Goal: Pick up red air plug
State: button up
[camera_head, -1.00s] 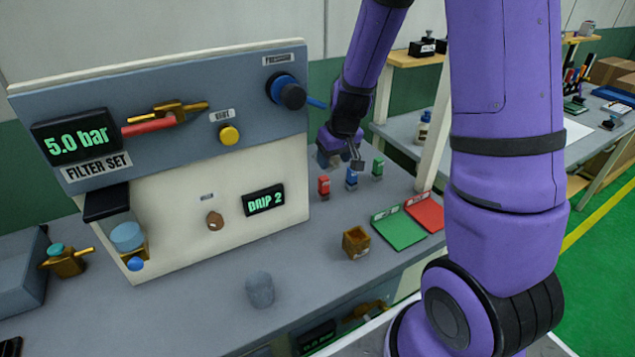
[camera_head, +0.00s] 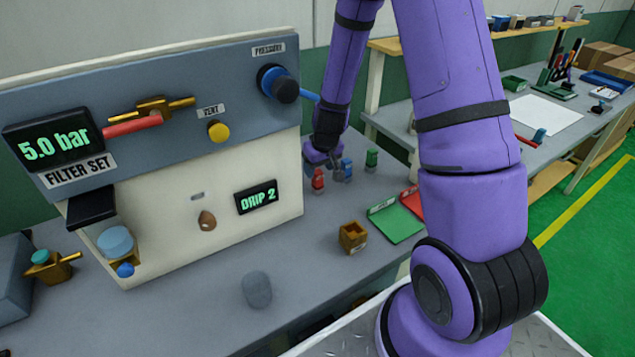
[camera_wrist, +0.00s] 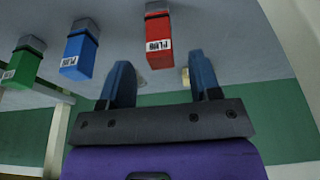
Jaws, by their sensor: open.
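The red air plug (camera_head: 318,180) stands upright on the grey bench beside the panel's right edge. In the wrist view the red plug (camera_wrist: 159,40), labelled PLUG, lies ahead of my fingers, between their lines and apart from them. My gripper (camera_head: 338,172) is low beside the plugs in the head view, partly hidden by my arm and the plugs. In the wrist view my gripper (camera_wrist: 162,82) has its two fingers spread with nothing between them. A blue plug (camera_head: 346,169) and a green plug (camera_head: 371,159) stand to the right of the red one.
The filter panel (camera_head: 170,160) rises just left of the plugs. A green tray (camera_head: 396,224) and red tray (camera_head: 413,202) lie to the front right. A small brown box (camera_head: 352,237) and grey cup (camera_head: 257,290) stand on the bench, with clear surface between.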

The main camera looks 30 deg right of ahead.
aim_at(318, 171)
jog(key=shift+x, duration=2.25)
jog(key=c, duration=1)
